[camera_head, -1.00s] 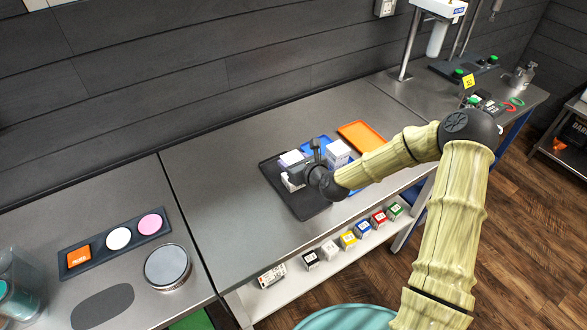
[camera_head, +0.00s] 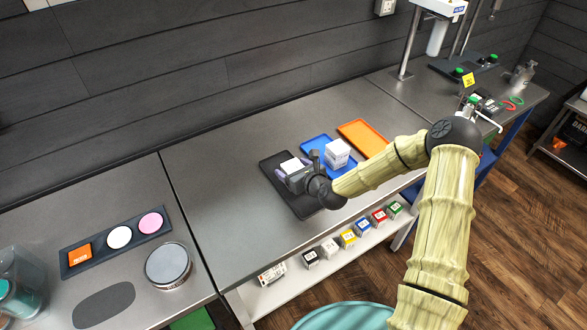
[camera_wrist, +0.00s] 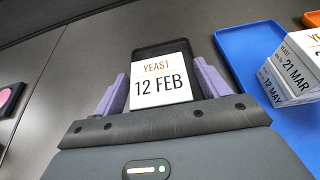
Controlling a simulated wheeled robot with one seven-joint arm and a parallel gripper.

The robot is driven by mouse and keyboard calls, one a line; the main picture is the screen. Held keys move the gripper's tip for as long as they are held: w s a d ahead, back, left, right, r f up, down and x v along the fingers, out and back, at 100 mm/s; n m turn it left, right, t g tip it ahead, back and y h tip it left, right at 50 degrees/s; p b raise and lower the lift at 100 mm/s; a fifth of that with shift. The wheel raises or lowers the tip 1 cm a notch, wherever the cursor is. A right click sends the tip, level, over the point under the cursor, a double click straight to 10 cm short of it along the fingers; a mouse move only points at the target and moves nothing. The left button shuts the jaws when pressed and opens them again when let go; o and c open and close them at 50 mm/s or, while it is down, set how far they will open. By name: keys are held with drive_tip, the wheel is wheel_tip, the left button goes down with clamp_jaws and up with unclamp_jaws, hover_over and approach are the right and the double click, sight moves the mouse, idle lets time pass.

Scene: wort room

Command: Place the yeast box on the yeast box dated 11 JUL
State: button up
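A white yeast box marked 12 FEB (camera_wrist: 160,84) sits at the black tray, between the purple fingers of my gripper (camera_wrist: 162,88) in the wrist view. The fingers stand close along both its sides; whether they press on it is not clear. The head view shows the box (camera_head: 291,165) and my gripper (camera_head: 293,170) over the black tray (camera_head: 312,205). On the blue tray (camera_wrist: 239,60), a yeast box marked 21 MAR (camera_wrist: 293,67) stands on one marked 12 MAY (camera_wrist: 272,87). No 11 JUL date is readable.
An orange tray (camera_head: 364,138) lies beyond the blue tray. Several small coloured boxes (camera_head: 348,238) stand on the shelf below the counter's front edge. A dark holder with round pieces (camera_head: 119,238) and a round tin (camera_head: 168,265) are at the left. The counter left of the black tray is clear.

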drive_tip(key=shift+r, duration=0.2)
drive_tip(key=b+v, duration=0.2)
drive_tip(key=v, duration=1)
drive_tip(key=shift+d+f, duration=0.1)
drive_tip(key=s+f+n+g, duration=0.1)
drive_tip(key=n, duration=0.1)
drive_tip(key=s+f+n+g, duration=0.1)
drive_tip(key=n, duration=0.2)
drive_tip(key=s+f+n+g+h, duration=0.1)
drive_tip(key=n, duration=0.2)
drive_tip(key=shift+s+d, duration=0.35)
drive_tip(key=shift+s, duration=0.05)
drive_tip(key=s+d+n+g+h, duration=0.1)
drive_tip(key=n, duration=0.1)
drive_tip(key=s+d+n+g+h, duration=0.1)
drive_tip(key=n, duration=0.2)
drive_tip(key=s+d+n, duration=0.1)
drive_tip(key=n, duration=0.1)
drive_tip(key=shift+s+d+r+g+h, duration=0.15)
drive_tip(key=shift+s+d+g+h, duration=0.15)
drive_tip(key=shift+g+h, duration=0.1)
drive_tip(key=s+d+r+n+g+h, duration=0.2)
drive_tip(key=s+d+r+n+h, duration=0.1)
drive_tip(key=s+d+r+n, duration=0.4)
drive_tip(key=s+r+n, duration=0.3)
drive_tip(key=n, duration=0.4)
drive_tip(key=shift+s+r+g+h, duration=0.3)
drive_tip(key=shift+g, duration=0.1)
